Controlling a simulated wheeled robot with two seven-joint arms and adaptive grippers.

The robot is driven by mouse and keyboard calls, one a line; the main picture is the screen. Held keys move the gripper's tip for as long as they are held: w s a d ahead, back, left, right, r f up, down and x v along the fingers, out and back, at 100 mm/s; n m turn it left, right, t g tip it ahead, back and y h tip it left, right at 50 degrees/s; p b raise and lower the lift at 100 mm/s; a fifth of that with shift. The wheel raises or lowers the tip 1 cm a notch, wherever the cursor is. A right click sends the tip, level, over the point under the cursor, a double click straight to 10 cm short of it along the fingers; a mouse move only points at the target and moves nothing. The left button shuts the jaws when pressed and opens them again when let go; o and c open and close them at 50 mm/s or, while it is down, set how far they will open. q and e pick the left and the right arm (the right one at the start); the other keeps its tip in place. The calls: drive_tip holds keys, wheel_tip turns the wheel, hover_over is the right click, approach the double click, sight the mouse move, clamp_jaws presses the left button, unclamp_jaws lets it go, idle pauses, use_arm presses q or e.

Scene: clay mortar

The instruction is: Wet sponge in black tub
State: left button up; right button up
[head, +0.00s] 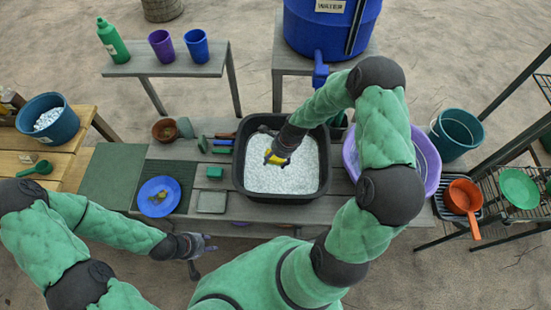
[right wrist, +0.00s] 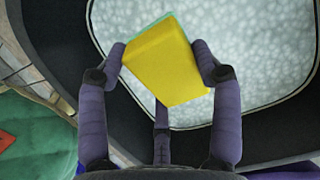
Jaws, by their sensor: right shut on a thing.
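A yellow sponge with a thin green layer (right wrist: 165,62) is held between the fingers of my right gripper (head: 276,152), which is shut on it. The sponge also shows as a small yellow patch in the head view (head: 275,159). The black tub (head: 239,172) stands on the table and contains a pale, speckled, foamy-looking fill (head: 285,180). The sponge is over the tub's inside; I cannot tell whether it touches the fill. My left gripper (head: 205,255) is open and empty in front of the table's near edge.
A purple basin (head: 432,165) stands right of the tub, partly behind my right arm. A blue plate (head: 159,197), small tools and pots lie to the left. A blue water barrel (head: 315,35) with a tap stands behind the tub.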

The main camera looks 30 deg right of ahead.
wheel_tip(320, 180, up, 6)
drive_tip(key=p, duration=0.4)
drive_tip(key=shift+f, duration=0.15)
idle(0.7)
